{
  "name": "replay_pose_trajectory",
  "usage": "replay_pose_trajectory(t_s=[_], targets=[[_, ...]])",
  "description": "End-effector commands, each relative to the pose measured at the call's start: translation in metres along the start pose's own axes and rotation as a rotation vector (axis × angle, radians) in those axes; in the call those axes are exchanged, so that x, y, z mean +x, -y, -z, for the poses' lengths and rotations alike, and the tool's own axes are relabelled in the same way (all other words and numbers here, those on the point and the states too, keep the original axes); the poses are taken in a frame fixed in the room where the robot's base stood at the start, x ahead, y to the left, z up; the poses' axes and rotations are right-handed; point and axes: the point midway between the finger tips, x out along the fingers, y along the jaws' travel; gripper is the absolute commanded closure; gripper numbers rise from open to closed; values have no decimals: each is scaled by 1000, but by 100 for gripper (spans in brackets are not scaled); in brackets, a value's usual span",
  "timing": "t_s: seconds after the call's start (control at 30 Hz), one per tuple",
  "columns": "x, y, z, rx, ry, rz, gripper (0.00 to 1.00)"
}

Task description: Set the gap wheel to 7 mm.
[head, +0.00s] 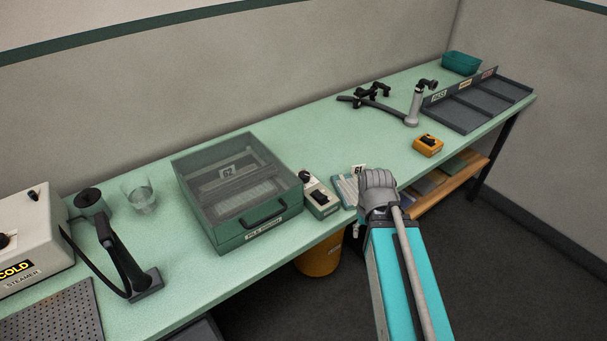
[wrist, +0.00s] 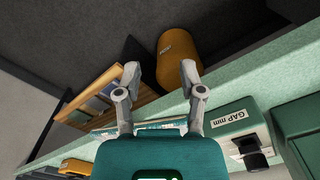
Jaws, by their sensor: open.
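The gap wheel's unit is a small grey-green box (head: 321,203) near the front edge of the bench, just right of a larger green lidded box. A black knob (head: 306,177) sits at its back end. In the wrist view the unit is at the lower right, with a white "GAP mm" label (wrist: 225,121) and a dark knob (wrist: 253,158). Its setting is too small to read. My gripper (wrist: 160,72) is open and empty, apart from the unit.
The green lidded box (head: 240,195) stands left of the unit. Teal-edged pads (head: 346,190) lie to its right. An orange knob box (head: 428,146) and grey tray (head: 480,105) are further right. An orange bin (head: 320,258) stands below the bench edge.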

Motion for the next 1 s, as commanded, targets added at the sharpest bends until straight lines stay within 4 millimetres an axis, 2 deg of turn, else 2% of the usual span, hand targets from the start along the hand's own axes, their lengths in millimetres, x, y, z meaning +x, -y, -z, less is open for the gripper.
replay_pose_trajectory(t_s=[0.03,0.2,0.37,0.57,1.0], targets=[[0,0,0,0,0,0,41],[-5,2,6,13,0,0,13],[-22,12,23,66,0,0,13],[-55,34,60,193,0,0,13],[-134,109,148,544,0,0,13]])
